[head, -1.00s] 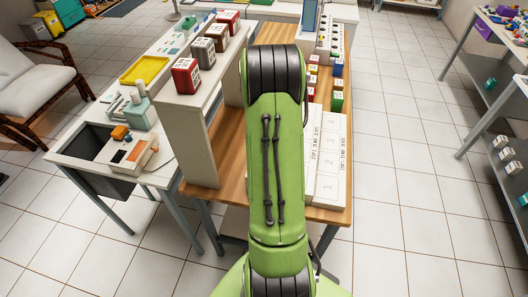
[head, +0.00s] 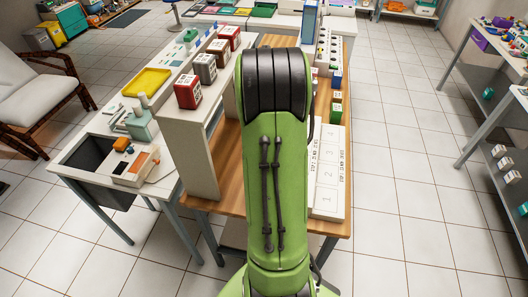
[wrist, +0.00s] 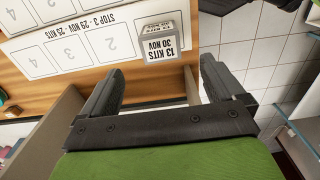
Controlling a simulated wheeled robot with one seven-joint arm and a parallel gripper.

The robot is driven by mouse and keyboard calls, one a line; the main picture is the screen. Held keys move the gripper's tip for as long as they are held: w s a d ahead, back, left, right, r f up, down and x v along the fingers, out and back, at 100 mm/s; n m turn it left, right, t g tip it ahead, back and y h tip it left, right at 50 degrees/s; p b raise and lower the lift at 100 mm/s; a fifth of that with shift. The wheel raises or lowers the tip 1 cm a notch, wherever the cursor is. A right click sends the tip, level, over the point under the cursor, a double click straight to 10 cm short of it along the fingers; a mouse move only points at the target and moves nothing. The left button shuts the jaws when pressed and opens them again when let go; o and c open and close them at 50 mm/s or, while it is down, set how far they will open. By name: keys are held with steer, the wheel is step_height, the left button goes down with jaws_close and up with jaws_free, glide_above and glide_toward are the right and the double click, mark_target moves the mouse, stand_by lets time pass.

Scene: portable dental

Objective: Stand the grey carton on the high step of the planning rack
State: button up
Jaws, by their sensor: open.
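The grey carton (wrist: 158,46), with a white label reading 13 KITS 30 NOV, shows in the wrist view. It appears upright at the end of a row of numbered slots on the white planning rack (wrist: 92,22). I cannot tell which step that row is. My gripper (wrist: 161,66) is open, its fingertips on either side of the carton's near face, with visible gaps. In the head view the rack (head: 328,195) shows right of my arm, which hides the carton, the gripper and the rack's left part.
A white raised shelf (head: 200,150) left of my arm bears a red carton (head: 188,92), another grey carton (head: 205,69) and others. Small coloured boxes (head: 336,100) stand behind the rack. A yellow tray (head: 147,82) lies on the left bench. Tiled floor is open at right.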

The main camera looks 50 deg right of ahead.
steer(key=w+a+r+m+t+h, duration=0.1)
steer(key=a+r, duration=0.4)
steer(key=a, duration=0.4)
steer(key=w+a+r+m+t, duration=0.1)
steer(key=a+r, duration=0.5)
steer(key=a, duration=0.2)
steer(key=s+a+m+t+y, duration=0.1)
steer(key=s+a+m+t, duration=0.1)
steer(key=s+a, duration=0.8)
steer(key=a+t, duration=0.1)
steer(key=a, duration=0.2)
steer(key=shift+s+a+r+m+t, duration=0.3)
steer(key=shift+s+a+r, duration=0.05)
steer(key=shift+s+r, duration=0.05)
